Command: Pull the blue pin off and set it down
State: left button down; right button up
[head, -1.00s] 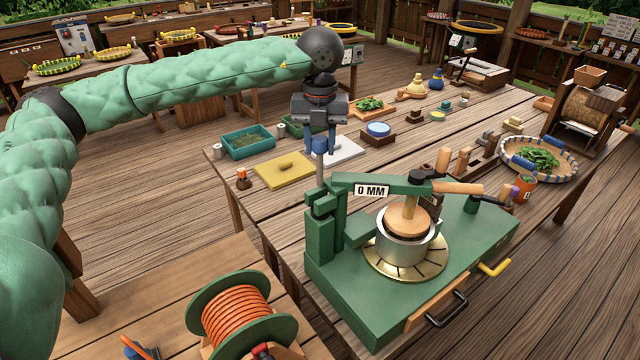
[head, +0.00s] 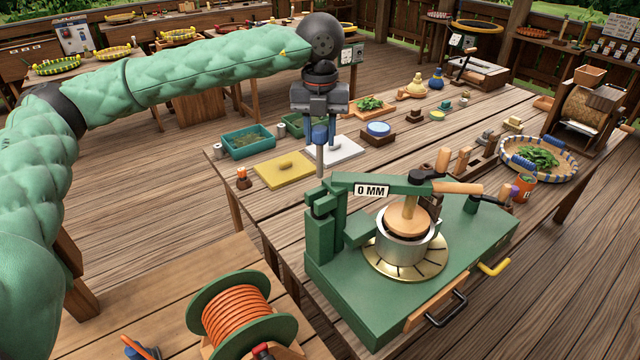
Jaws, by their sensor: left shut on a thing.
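My left gripper (head: 320,119) is shut on the blue pin and points straight down above the left end of the green press. The blue pin (head: 320,158) hangs upright, its blue head between the fingers and its grey shaft below. The shaft's lower tip appears just above the press's green upright (head: 320,215), apart from it. The green press (head: 350,310) has a lever arm with a "0 MM" label (head: 371,191) and a wooden plunger over a metal pot (head: 404,250). My right gripper is not in view.
A yellow board (head: 284,170), a white board (head: 334,148) and a green tray (head: 248,141) lie behind the press. A small orange-brown bottle (head: 242,179) stands at the table's left edge. A woven basket (head: 540,158) is at the right. Bare tabletop shows left of the press.

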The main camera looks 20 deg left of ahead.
pick_arm(q)
jog(key=shift+r, duration=0.15)
dwell(0.3)
jog(key=shift+r, duration=1.9)
